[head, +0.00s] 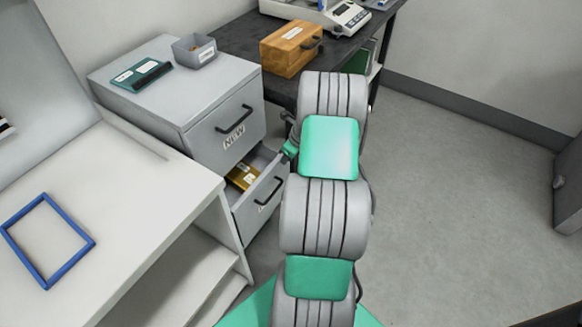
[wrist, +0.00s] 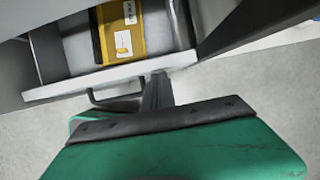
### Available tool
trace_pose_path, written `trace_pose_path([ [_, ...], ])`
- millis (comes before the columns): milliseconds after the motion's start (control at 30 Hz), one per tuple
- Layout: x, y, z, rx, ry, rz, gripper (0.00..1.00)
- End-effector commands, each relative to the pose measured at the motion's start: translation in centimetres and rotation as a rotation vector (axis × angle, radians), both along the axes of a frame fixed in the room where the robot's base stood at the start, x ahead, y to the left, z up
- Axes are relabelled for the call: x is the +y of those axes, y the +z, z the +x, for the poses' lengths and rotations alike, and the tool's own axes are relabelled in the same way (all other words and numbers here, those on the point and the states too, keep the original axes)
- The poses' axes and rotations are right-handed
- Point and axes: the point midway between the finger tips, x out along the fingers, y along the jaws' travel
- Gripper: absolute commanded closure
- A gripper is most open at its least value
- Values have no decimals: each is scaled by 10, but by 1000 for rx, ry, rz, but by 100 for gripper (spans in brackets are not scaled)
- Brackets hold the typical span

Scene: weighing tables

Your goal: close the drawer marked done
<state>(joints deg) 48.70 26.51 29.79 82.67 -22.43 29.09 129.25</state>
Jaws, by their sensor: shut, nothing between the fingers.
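A grey cabinet (head: 178,108) has a shut upper drawer labelled NEW (head: 228,128). Its lower drawer (head: 252,208) is pulled partly out, with a yellow packet (head: 242,177) inside. The label on that lower front is too small and partly covered to read. The wrist view shows the lower drawer's front edge (wrist: 110,78), the packet (wrist: 118,30) and the handle below. My gripper (head: 284,154) is shut and empty at the drawer's right end. In the wrist view its fingers (wrist: 158,88) are right at the front; I cannot tell whether they touch. My arm hides part of the drawer's surroundings.
A white bench (head: 130,190) with a blue frame (head: 47,240) stands at left. A grey bin (head: 194,50) and a green device (head: 141,75) lie on the cabinet. A wooden box (head: 291,48) and scale (head: 335,15) stand on the dark table.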

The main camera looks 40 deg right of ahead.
Motion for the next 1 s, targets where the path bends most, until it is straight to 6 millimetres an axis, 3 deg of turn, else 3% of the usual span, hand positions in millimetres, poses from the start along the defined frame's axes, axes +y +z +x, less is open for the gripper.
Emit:
trace_pose_path([
  [200,6,-1,35,-1,-7,-1,100],
  [400,10,0,53,-1,-8,0,100],
  [1000,11,1,55,0,-8,0,100],
])
